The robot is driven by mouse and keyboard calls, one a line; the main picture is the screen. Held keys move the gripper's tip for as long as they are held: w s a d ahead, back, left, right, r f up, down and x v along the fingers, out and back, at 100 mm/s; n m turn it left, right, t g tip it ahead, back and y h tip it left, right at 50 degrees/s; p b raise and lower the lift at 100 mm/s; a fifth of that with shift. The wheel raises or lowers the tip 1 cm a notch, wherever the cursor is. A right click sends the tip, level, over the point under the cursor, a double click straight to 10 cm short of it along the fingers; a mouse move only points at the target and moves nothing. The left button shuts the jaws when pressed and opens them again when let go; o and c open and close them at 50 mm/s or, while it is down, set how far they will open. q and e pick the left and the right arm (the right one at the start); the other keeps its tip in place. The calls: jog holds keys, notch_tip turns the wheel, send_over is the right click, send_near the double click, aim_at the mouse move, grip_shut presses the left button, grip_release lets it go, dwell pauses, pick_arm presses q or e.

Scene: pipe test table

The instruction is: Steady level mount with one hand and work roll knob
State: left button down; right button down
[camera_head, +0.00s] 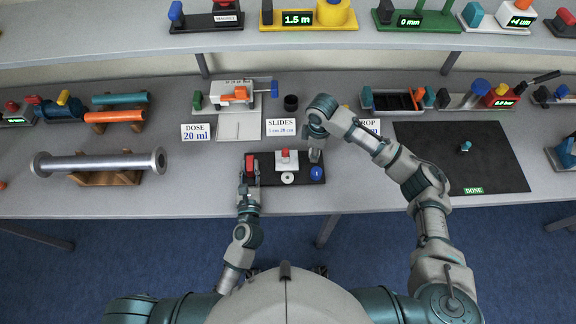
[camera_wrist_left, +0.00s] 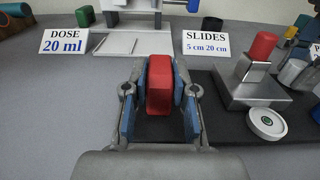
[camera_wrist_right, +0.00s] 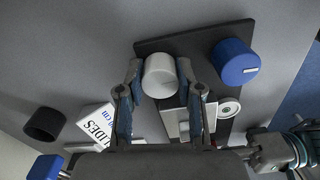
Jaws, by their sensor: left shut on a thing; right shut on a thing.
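The level mount has a dark base plate (camera_head: 268,181) near the table's front edge. On it are a silver block with a red top (camera_wrist_left: 250,80), a round white disc with a small green centre (camera_wrist_left: 267,122), a blue knob (camera_wrist_right: 235,60) and a light grey knob (camera_wrist_right: 160,76). My left gripper (camera_wrist_left: 160,88) is shut on the red handle (camera_wrist_left: 159,72) at the plate's left end. My right gripper (camera_wrist_right: 162,88) is shut on the grey knob, coming from above at the right end. The blue knob stands beside it, untouched. The disc's reading is too small to tell.
Cards reading DOSE 20 ml (camera_head: 197,132) and SLIDES (camera_head: 281,128) stand behind the mount. A black cup (camera_head: 291,103) is near my right gripper. A steel pipe on a wooden cradle (camera_head: 100,163) lies left. A black mat (camera_head: 455,150) lies right. A shelf (camera_head: 340,42) runs above.

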jog(key=c, duration=0.7)
grip_release()
jog(key=shift+m, duration=0.3)
notch_tip(320, 180, up, 15)
jog(key=shift+f, duration=0.1)
pick_arm(q)
jog(key=c, duration=0.8)
grip_release()
jog(key=shift+c, duration=0.2)
